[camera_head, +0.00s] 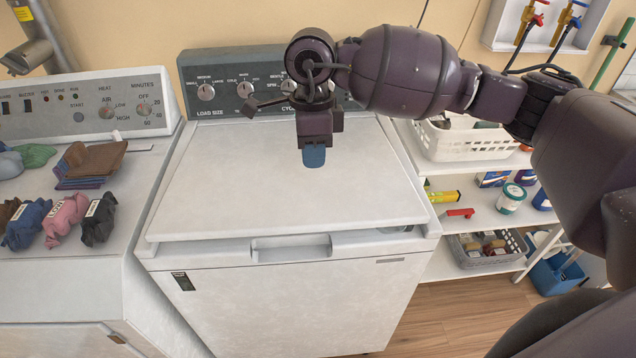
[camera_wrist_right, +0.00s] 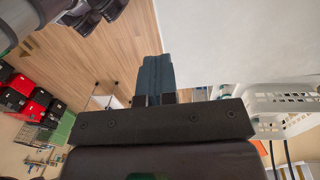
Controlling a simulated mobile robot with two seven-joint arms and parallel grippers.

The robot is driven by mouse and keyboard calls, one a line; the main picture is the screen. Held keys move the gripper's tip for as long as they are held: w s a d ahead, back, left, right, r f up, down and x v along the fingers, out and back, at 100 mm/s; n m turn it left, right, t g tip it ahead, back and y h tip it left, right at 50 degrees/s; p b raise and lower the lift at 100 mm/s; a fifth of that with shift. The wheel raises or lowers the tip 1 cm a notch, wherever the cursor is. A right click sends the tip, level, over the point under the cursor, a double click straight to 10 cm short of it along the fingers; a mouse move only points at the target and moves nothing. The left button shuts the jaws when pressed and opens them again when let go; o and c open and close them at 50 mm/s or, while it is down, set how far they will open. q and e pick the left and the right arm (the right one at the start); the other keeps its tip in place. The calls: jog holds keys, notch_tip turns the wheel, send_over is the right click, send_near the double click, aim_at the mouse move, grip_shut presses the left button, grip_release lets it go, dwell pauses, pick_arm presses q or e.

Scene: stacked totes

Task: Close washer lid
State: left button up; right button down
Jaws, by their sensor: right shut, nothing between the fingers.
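The white washer (camera_head: 286,292) stands in the middle of the head view, with its dark control panel behind. Its white lid (camera_head: 240,190) lies down over the top, nearly flat. A thin dark gap shows under its front edge at the right, so it looks slightly raised there. My right gripper (camera_head: 314,157) points down over the rear part of the lid, its blue fingertips together and empty. I cannot tell whether they touch the lid. The shut fingers also show in the right wrist view (camera_wrist_right: 156,75), with a white surface beside them. My left gripper is not in view.
A dryer (camera_head: 60,290) stands close at the left, with folded and bundled clothes on top. At the right, a white shelf (camera_head: 480,218) holds a white basket (camera_head: 470,143), bottles and a grey basket. Wooden floor (camera_head: 440,320) is clear in front of the shelf.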

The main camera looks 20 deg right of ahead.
aim_at(315, 221)
jog(key=f, duration=0.4)
jog(key=f+p, duration=0.1)
jog(key=f, duration=0.4)
jog(key=s+f, duration=0.1)
jog(key=f, duration=0.3)
jog(key=shift+s+a+f, duration=0.1)
jog(key=shift+a+f, duration=0.05)
jog(key=shift+f, duration=0.2)
